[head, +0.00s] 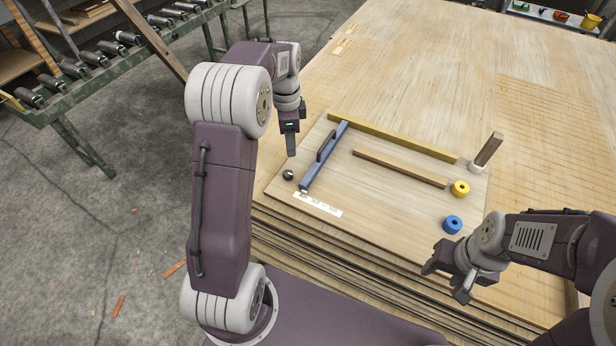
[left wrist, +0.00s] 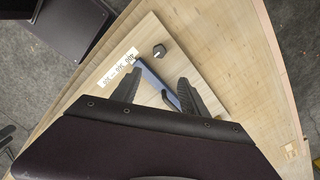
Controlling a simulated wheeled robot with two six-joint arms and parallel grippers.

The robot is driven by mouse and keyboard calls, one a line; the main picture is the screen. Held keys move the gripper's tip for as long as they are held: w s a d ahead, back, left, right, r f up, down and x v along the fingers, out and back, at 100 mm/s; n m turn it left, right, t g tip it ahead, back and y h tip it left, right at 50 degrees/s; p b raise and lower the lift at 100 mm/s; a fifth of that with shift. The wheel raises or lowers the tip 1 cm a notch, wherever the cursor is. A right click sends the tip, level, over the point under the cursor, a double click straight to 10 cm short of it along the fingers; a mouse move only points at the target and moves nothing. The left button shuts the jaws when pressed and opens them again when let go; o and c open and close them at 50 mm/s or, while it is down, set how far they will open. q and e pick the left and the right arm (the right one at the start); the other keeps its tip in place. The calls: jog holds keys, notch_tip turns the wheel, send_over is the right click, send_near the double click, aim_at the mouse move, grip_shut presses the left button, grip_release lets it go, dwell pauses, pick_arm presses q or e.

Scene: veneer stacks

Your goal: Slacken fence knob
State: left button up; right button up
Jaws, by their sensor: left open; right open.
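The black knob (head: 288,175) sits on the light wooden board near its left corner, just left of the near end of the blue fence bar (head: 311,172). The bar carries a dark handle (head: 326,147). In the left wrist view the knob (left wrist: 160,50) lies beyond my open fingers, with the fence bar (left wrist: 149,73) running back between them. My left gripper (head: 291,146) is open and empty, pointing down over the board's left edge, beyond the knob and apart from it. My right gripper (head: 447,282) is open and empty near the board's front right edge.
A yellowish strip (head: 390,137) and a brown strip (head: 400,168) lie on the board (head: 385,205). A white label (head: 318,205) lies in front of the knob.

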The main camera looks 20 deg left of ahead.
pick_arm(q)
jog(key=b, duration=0.1)
send_near(287, 173)
jog(key=shift+n, duration=0.3)
notch_tip(287, 173, down, 9)
jog(key=b, duration=0.3)
jog(key=shift+w+r+b, duration=0.1)
jog(key=shift+b, duration=0.25)
pick_arm(e)
notch_tip(287, 173, down, 6)
jog(key=shift+r, duration=0.1)
pick_arm(q)
grip_shut()
